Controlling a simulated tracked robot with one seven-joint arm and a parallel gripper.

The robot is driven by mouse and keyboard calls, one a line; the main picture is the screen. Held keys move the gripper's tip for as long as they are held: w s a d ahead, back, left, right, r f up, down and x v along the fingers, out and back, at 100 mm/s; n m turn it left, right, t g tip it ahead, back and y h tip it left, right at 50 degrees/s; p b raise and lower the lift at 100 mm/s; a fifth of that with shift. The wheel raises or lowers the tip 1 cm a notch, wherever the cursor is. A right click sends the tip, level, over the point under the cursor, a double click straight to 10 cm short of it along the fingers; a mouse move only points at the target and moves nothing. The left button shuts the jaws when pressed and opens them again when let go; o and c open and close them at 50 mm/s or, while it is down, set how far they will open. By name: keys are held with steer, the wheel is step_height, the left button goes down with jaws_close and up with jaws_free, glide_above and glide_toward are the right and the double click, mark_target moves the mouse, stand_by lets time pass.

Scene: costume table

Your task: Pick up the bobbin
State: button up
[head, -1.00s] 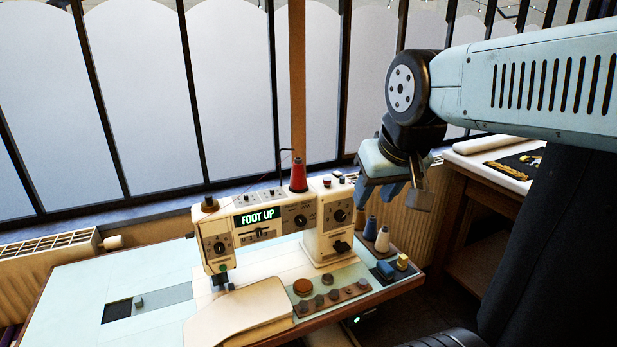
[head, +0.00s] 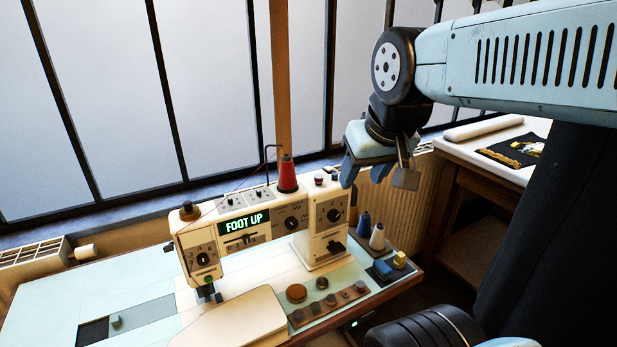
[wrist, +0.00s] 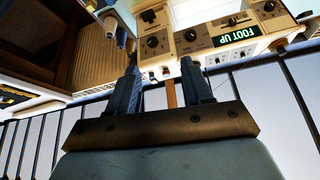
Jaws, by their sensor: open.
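A wooden strip (head: 311,318) lies on the table in front of the sewing machine, bearing several small dark round pieces (head: 332,299) that may be bobbins. I cannot tell for sure which is the bobbin. A larger brown disc (head: 296,293) sits beside them. The cream sewing machine (head: 265,249) shows "FOOT UP" on its display; it also shows in the wrist view (wrist: 203,40). My gripper (head: 365,180) hangs open and empty above and behind the machine's right end, well apart from the strip. Its two fingers (wrist: 160,70) stand apart in the wrist view.
A red thread cone (head: 287,175) stands on the machine. Blue and white thread cones (head: 377,237) and small blue and yellow items (head: 383,268) sit at the table's right end. The pale left part of the table (head: 60,300) is mostly clear. Another table (head: 468,145) stands behind right.

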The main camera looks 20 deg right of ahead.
steer(key=shift+o, duration=0.2)
steer(key=w+d+r+m+g, duration=0.1)
steer(key=w+r+g, duration=0.2)
steer(key=w, duration=0.8)
steer(key=shift+y, duration=0.4)
steer(key=m+g, duration=0.1)
steer(key=g, duration=0.2)
glide_above(319, 182)
steer(key=shift+h, duration=0.4)
step_height(319, 182, down, 10)
steer(key=shift+a+r, duration=0.1)
steer(key=shift+r, duration=0.1)
steer(key=shift+w+d+f, duration=0.15)
steer(key=shift+w+f, duration=0.05)
steer(key=shift+f, duration=1.15)
steer(key=shift+w+d+f, duration=0.1)
steer(key=shift+w+f, duration=0.1)
steer(key=shift+f, duration=1.1)
steer(key=shift+c, duration=0.5)
jaws_close()
